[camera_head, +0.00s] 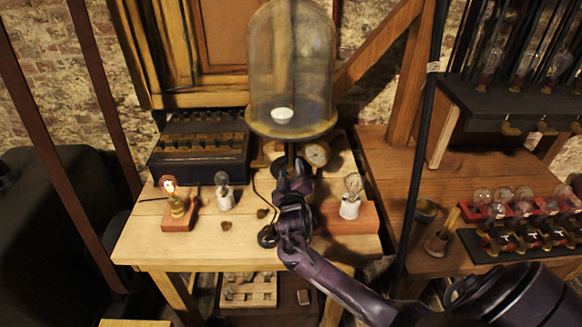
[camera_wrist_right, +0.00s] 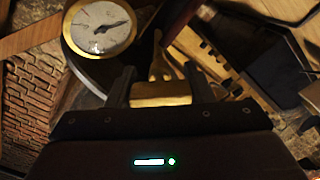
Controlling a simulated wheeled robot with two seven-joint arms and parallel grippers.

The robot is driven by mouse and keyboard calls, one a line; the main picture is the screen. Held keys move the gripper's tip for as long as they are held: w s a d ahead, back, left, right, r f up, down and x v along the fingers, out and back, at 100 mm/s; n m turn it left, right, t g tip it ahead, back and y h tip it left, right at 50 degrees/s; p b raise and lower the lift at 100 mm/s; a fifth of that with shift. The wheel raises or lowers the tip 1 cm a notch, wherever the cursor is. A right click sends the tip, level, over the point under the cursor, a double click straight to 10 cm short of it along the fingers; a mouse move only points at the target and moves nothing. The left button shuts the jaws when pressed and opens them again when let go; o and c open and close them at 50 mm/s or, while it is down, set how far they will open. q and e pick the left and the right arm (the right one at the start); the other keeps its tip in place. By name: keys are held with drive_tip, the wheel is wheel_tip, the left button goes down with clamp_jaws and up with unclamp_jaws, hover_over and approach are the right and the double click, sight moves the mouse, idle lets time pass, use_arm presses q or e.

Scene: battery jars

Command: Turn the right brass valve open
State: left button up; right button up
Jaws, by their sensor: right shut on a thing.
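My right gripper (camera_head: 292,172) reaches in under the glass bell jar (camera_head: 290,65), beside a round brass-rimmed gauge (camera_head: 317,154). In the right wrist view, the fingers of my right gripper (camera_wrist_right: 160,84) are shut on a brass valve handle (camera_wrist_right: 160,94), one finger on each side. The gauge also shows in the wrist view (camera_wrist_right: 102,28), just beyond the left finger. In the head view the valve is hidden behind my gripper and arm. How far the valve is turned cannot be told. My left gripper is not in view.
A lit bulb on a wooden base (camera_head: 177,207), a small white-based lamp (camera_head: 224,192) and a bulb in a white socket (camera_head: 350,198) stand on the table (camera_head: 150,248). A dark battery box (camera_head: 200,150) stands behind.

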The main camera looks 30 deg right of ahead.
drive_tip(key=n+p, duration=0.3)
drive_tip(key=n, duration=0.2)
drive_tip(key=shift+r+n, duration=0.1)
drive_tip(key=shift+n, duration=0.2)
drive_tip(key=shift+n+p, duration=0.8)
drive_tip(key=shift+n, duration=1.1)
drive_tip(key=shift+c, duration=0.2)
drive_tip(key=shift+o, duration=0.2)
drive_tip(key=shift+f, duration=0.2)
drive_tip(key=shift+c, duration=0.2)
drive_tip(key=o, duration=1)
drive_tip(key=v, duration=0.7)
drive_tip(key=shift+s+a+b, duration=0.25)
drive_tip(key=shift+s+b, duration=0.05)
drive_tip(key=shift+b, duration=0.1)
